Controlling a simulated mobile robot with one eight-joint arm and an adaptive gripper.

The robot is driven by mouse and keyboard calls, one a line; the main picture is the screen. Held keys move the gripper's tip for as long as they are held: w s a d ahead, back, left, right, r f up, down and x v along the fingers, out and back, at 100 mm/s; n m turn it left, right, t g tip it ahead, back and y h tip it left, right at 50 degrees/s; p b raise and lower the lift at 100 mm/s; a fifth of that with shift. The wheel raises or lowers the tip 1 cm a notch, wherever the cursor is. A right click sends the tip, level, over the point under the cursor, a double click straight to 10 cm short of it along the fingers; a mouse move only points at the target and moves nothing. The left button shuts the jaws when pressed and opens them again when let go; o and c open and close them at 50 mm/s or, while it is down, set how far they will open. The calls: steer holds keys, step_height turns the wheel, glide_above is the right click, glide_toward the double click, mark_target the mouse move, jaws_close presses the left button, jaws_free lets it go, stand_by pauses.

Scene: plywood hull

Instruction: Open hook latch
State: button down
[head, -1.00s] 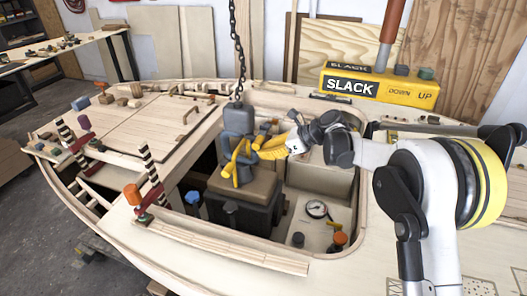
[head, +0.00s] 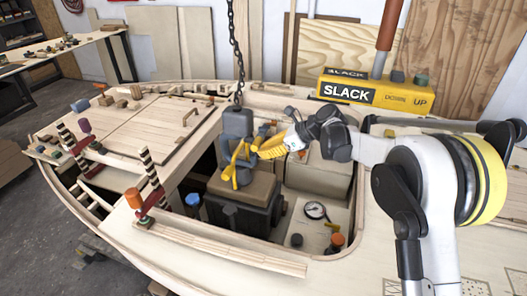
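A dark grey hook block (head: 237,122) hangs on a chain (head: 238,55) over the open well in the hull. Yellow curved parts (head: 236,165) hang below the block, just above a brown-topped dark box (head: 240,188). They look like the hook, but the latch itself is too small to make out. My gripper (head: 262,147), with yellow fingers, reaches in from the right. Its fingertips are right beside or against the block and yellow parts. I cannot tell whether they touch or how far apart the fingers are.
A yellow control box (head: 375,94) marked SLACK, DOWN and UP stands at the back right. A round gauge (head: 315,210) and an orange-topped fitting (head: 337,240) sit in the well. Clamps (head: 140,200) and wooden strips lie along the left deck.

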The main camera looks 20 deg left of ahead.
steer(key=shift+r+p, duration=0.45)
steer(key=shift+r, duration=0.35)
steer(key=shift+a+r, duration=0.1)
